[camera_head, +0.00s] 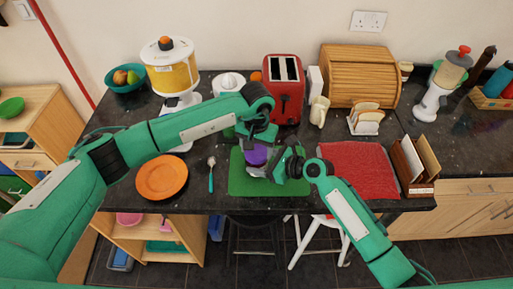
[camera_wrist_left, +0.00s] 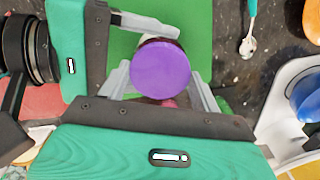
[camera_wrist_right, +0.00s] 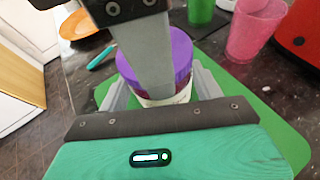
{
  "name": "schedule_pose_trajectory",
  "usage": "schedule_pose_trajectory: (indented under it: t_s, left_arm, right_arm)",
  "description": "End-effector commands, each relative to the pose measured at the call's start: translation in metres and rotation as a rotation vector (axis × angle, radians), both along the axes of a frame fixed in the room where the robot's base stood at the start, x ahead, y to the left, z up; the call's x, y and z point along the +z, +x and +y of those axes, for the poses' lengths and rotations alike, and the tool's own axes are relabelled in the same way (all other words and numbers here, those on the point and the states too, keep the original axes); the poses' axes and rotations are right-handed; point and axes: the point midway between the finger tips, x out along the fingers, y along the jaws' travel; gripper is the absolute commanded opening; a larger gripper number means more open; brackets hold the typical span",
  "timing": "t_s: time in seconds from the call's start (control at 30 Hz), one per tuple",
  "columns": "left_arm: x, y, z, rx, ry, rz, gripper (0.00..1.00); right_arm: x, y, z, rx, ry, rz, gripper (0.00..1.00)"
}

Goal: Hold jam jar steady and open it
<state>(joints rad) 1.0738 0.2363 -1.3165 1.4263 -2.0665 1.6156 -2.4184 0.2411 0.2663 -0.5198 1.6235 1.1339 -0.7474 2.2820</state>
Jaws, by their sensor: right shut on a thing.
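The jam jar has a purple lid (camera_head: 257,155) and stands over the green mat (camera_head: 238,183). In the left wrist view the round lid (camera_wrist_left: 160,68) shows from above. In the right wrist view the lid (camera_wrist_right: 182,52) sits on the jar, whose pale label (camera_wrist_right: 172,98) shows below it. My right gripper (camera_head: 274,170) is shut on the jar's body from the right, one finger on each side. My left gripper (camera_head: 258,142) is above the jar with its fingers apart on either side of the lid, and looks open. One left finger hides part of the lid in the right wrist view.
An orange plate (camera_head: 162,178) and a spoon (camera_head: 211,174) lie left of the mat. A red mat (camera_head: 358,170) lies to the right. A red toaster (camera_head: 284,88) and a white juicer (camera_head: 229,82) stand behind. A pink cup (camera_wrist_right: 257,30) stands beyond the jar.

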Motion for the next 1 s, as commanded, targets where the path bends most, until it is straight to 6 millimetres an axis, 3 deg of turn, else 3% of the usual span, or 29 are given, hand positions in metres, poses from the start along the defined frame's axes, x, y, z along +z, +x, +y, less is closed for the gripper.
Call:
schedule_pose_trajectory:
  t_s: [0.27,1.0]
  left_arm:
    - [0.0003,0.0002,0.0003,0.091,0.001,0.000,0.37]
    - [0.0007,0.0001,0.0007,1.235,0.002,0.000,0.37]
  right_arm:
    - [-0.0013,-0.0002,-0.0006,0.000,-0.003,0.001,0.03]
    - [-0.0015,-0.0002,-0.0007,0.000,-0.002,0.002,0.03]
